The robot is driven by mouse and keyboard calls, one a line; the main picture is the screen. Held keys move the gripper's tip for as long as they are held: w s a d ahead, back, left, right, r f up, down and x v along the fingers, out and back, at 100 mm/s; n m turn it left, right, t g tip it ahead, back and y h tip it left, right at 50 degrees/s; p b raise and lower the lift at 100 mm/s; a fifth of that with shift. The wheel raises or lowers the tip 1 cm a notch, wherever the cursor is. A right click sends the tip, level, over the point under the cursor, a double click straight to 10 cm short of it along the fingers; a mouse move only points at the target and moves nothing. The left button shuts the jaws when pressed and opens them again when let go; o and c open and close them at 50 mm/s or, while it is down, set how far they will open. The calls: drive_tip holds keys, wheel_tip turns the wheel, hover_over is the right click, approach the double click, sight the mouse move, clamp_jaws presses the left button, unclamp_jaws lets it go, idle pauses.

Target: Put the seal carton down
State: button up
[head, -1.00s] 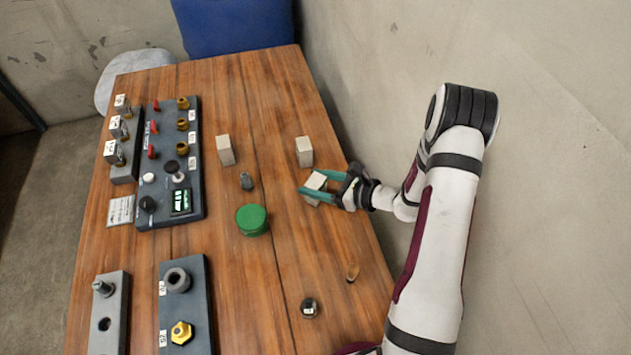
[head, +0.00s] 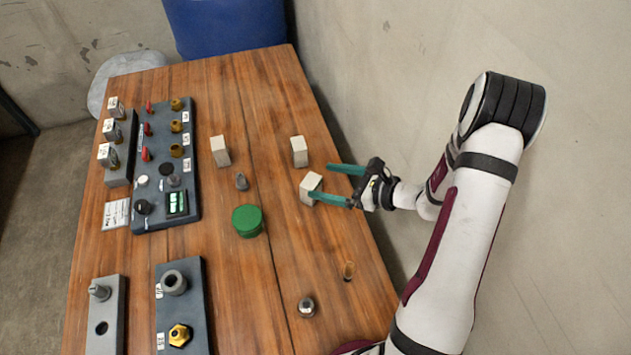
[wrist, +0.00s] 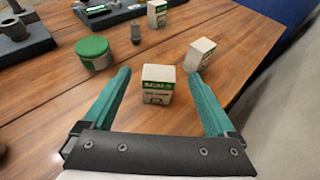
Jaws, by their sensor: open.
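A small off-white carton (head: 308,185) stands upright on the right side of the wooden table. I take it for the seal carton, but its label is too small to read surely. In the wrist view the carton (wrist: 157,86) has a green label band and stands between the fingers, with gaps on both sides. My gripper (head: 322,182) is open, its teal fingers spread at the carton's right side. In the head view the near finger crosses in front of the carton's lower part. The fingers (wrist: 158,74) hold nothing.
Two similar cartons stand farther back, one on the right (head: 299,151) and one left of it (head: 220,151). A green round tub (head: 247,221) and a grey fitting (head: 241,182) are to the left. Bare table surrounds the carton.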

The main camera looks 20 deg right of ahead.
drive_tip(key=s+a+r+n+g, duration=0.8)
drive_tip(key=s+a+r+n, duration=0.4)
drive_tip(key=s+a+r, duration=0.15)
drive_tip(key=s+d+n+g+h, duration=0.1)
drive_tip(key=s+d+n+h, duration=0.1)
drive_tip(key=s+n+h, duration=0.2)
drive_tip(key=s+d+r+n+h, duration=0.1)
drive_tip(key=s+d+n+h, duration=0.1)
drive_tip(key=s+n, duration=0.3)
drive_tip(key=s+h, duration=0.1)
drive_tip(key=s, duration=0.3)
drive_tip(key=shift+s+d+r+g+h, duration=0.15)
drive_tip(key=shift+s+d+g+h, duration=0.05)
drive_tip(key=shift+d+g+h, duration=0.2)
drive_tip(key=shift+c, duration=1.1)
